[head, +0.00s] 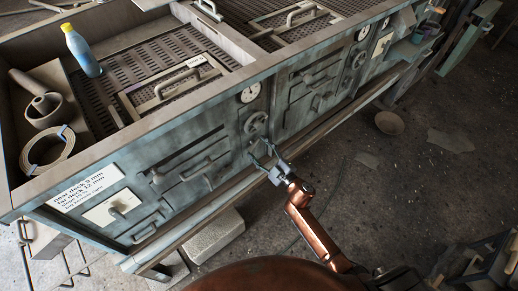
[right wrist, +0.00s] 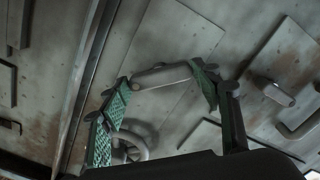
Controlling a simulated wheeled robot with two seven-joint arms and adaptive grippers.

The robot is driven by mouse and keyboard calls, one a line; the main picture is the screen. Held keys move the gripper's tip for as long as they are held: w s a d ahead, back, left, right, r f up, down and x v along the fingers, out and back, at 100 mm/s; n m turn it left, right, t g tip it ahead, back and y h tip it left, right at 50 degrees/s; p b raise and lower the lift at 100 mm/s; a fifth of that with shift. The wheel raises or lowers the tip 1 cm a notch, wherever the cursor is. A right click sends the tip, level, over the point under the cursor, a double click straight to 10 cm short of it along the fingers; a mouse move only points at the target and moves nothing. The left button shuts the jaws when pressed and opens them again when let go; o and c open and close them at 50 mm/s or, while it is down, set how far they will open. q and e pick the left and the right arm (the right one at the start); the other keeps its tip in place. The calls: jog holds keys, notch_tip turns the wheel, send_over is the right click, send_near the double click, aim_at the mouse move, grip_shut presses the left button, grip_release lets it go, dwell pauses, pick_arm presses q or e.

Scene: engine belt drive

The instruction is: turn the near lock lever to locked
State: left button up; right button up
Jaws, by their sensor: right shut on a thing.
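My right gripper (head: 266,158) reaches up to the front panel of the long grey-green machine, just below a small round handwheel (head: 257,124). In the right wrist view its two green-padded fingers (right wrist: 160,88) stand either side of a short grey lever (right wrist: 160,75) on a flat plate and are shut on it. The lever lies slightly tilted across the gap between the pads. In the head view the gripper covers the lever, so its lock position cannot be read there. My left gripper is not in view.
The handwheel also shows close to the left finger in the wrist view (right wrist: 130,148). A dial (head: 250,93) sits above it. Other handles (head: 190,170) stick out of the panel to the left. A rail (head: 230,200) runs below. The floor right is mostly clear.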

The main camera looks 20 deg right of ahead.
jog(key=n, duration=0.4)
jog(key=shift+f+n, duration=0.1)
jog(key=shift+n, duration=0.2)
pick_arm(q)
jog(key=shift+s+f+b, duration=0.45)
jog(key=shift+f+b, duration=0.25)
pick_arm(e)
jog(key=n, duration=0.4)
jog(key=shift+n, duration=0.3)
jog(key=o, duration=1.2)
jog(key=shift+c, duration=0.2)
jog(key=shift+s+d, duration=0.1)
jog(key=shift+s, duration=0.1)
jog(key=v, duration=1.1)
jog(key=shift+s, duration=0.3)
